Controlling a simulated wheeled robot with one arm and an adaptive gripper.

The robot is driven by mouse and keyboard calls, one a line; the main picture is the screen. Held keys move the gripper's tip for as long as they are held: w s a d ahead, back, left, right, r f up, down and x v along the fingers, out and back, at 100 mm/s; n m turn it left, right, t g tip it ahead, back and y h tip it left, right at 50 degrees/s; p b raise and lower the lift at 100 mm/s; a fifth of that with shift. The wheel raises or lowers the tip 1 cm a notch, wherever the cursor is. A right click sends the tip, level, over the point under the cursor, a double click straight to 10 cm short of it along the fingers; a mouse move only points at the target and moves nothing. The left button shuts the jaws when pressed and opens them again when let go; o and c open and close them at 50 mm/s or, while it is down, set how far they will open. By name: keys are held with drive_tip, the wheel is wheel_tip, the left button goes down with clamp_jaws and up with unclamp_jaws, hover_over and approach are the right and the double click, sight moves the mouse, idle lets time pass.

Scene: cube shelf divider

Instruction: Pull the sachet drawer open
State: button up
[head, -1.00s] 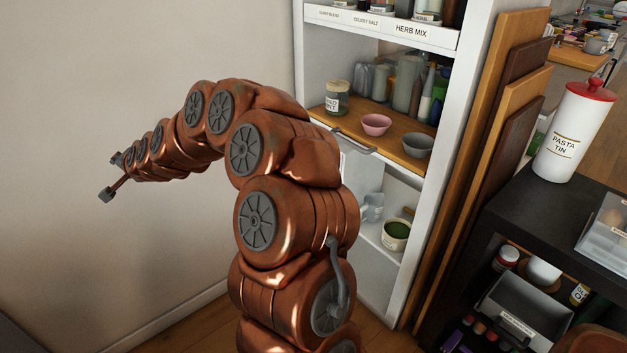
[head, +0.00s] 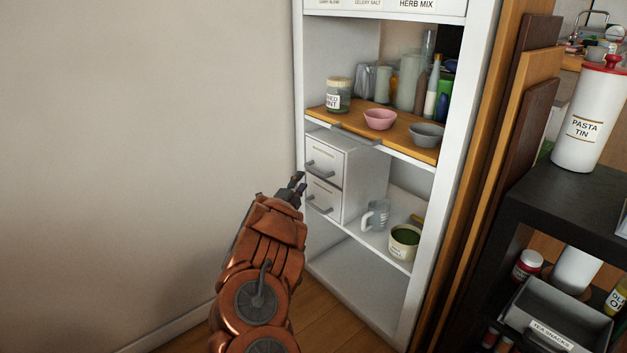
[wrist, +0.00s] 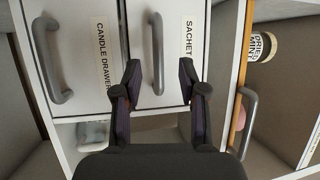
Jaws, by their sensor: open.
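The sachet drawer (wrist: 180,25) shows on the right of the drawer unit in the wrist view, with its name label beside a grey bar handle (wrist: 158,55). In the head view it is the upper white drawer (head: 325,158), its front flush with the unit. My gripper (wrist: 160,75) is open and empty. In the wrist view its fingertips lie on either side of the handle's line, near one end of the bar. I cannot tell whether they reach around it. In the head view my gripper (head: 298,182) is just left of the drawer fronts.
The candle drawer (wrist: 85,30) is directly below, closed, with its own handle (wrist: 55,60). A wooden shelf board (head: 345,117) with a grey handle, jar and bowls is above. A mug (head: 376,215) and green-filled bowl (head: 404,243) stand right of the unit. The left wall side is clear.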

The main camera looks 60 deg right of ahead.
sight(313, 170)
drive_tip(key=shift+g, duration=0.3)
drive_tip(key=shift+d+r+b, duration=0.2)
drive_tip(key=shift+d+b, duration=0.1)
drive_tip(key=shift+d, duration=1.05)
drive_tip(key=shift+d+r+b, duration=0.15)
drive_tip(key=shift+d+b, duration=0.2)
drive_tip(key=shift+d, duration=1)
drive_tip(key=shift+d+r+b, duration=0.2)
drive_tip(key=shift+d+b, duration=0.1)
drive_tip(key=shift+d, duration=1.05)
clamp_jaws()
